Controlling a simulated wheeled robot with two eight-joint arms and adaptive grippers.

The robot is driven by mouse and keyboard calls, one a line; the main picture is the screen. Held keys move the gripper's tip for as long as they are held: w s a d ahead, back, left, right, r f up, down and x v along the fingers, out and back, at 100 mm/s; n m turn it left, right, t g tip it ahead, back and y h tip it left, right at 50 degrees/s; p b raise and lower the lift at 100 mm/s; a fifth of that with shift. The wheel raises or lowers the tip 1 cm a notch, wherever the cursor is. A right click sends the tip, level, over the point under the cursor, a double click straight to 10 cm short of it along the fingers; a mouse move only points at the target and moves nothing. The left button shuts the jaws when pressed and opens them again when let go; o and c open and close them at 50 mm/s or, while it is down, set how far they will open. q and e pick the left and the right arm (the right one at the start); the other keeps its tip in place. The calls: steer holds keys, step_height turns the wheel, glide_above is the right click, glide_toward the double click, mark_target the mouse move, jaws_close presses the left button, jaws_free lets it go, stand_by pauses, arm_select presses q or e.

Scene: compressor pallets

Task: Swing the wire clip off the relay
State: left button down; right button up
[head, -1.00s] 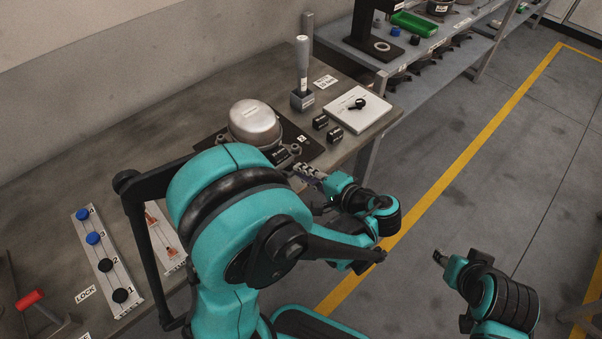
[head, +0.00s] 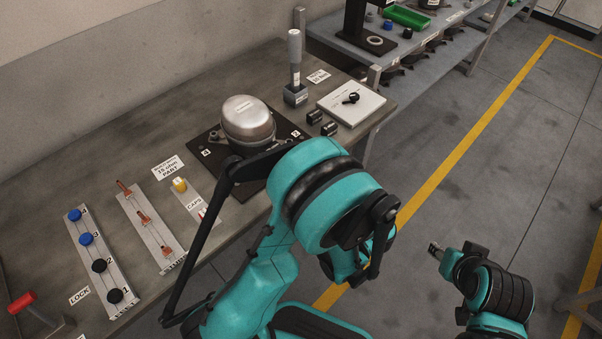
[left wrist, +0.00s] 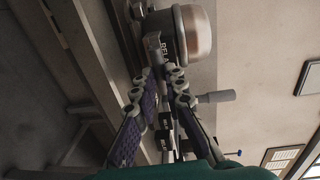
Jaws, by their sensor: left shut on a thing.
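The compressor (head: 247,120), a silver dome, stands on a black base plate (head: 291,130) on the bench; it also shows in the left wrist view (left wrist: 192,35). The relay (left wrist: 153,47), a block with a "RELA…" label, sits at the compressor's side. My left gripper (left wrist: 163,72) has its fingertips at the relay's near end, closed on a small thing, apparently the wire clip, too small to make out. In the head view my left arm hides this gripper and the relay. My right gripper (head: 435,249) hangs over the floor, clear of the bench; its finger gap is unclear.
A grey-handled tool (head: 295,65) stands in a holder behind the compressor. Two black parts (head: 321,123) and a white plate (head: 370,103) lie to the right. Strips of blue and black caps (head: 89,238) and orange parts (head: 131,205) lie left. A shelf stands at the back.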

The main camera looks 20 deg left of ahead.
arm_select(q)
steer(key=c, duration=1.9)
jaws_free()
steer(key=shift+o, duration=0.2)
steer(key=v, duration=0.7)
steer(key=shift+d, duration=0.2)
steer(key=shift+o, duration=0.4)
